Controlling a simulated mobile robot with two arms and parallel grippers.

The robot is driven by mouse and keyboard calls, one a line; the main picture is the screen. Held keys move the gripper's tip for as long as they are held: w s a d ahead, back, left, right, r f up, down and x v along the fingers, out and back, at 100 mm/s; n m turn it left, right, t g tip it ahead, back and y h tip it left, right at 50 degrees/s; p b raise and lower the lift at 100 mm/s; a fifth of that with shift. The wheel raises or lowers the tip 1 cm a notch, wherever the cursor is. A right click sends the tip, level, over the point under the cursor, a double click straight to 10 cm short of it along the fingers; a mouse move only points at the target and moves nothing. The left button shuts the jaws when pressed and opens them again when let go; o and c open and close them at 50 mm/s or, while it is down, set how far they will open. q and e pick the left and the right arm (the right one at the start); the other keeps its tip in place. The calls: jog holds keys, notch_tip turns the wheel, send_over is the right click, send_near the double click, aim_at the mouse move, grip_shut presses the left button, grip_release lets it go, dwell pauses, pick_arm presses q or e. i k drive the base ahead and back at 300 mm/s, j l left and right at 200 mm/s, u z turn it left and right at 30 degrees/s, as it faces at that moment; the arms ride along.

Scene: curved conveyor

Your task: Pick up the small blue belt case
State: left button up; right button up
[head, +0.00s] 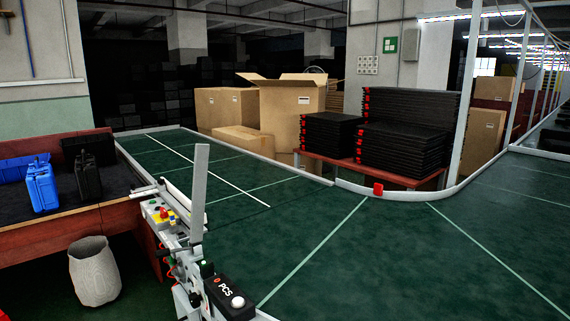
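A small blue case (42,190) stands upright on the dark top of the side bench at the far left. A second blue piece (14,168) is behind it, partly covered; I cannot tell whether the two are joined. No blue case shows on the green conveyor belt (330,245). Neither of my grippers is in view.
A black case (88,178) stands beside the blue one on the reddish bench (50,241). A pale bin (94,271) is on the floor. A control post (199,195) and PCS box (232,297) edge the empty belt. Cartons (290,112) and black stacks (408,140) are behind.

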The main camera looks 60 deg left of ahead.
aim_at(40, 180)
jog(key=u, duration=3.5)
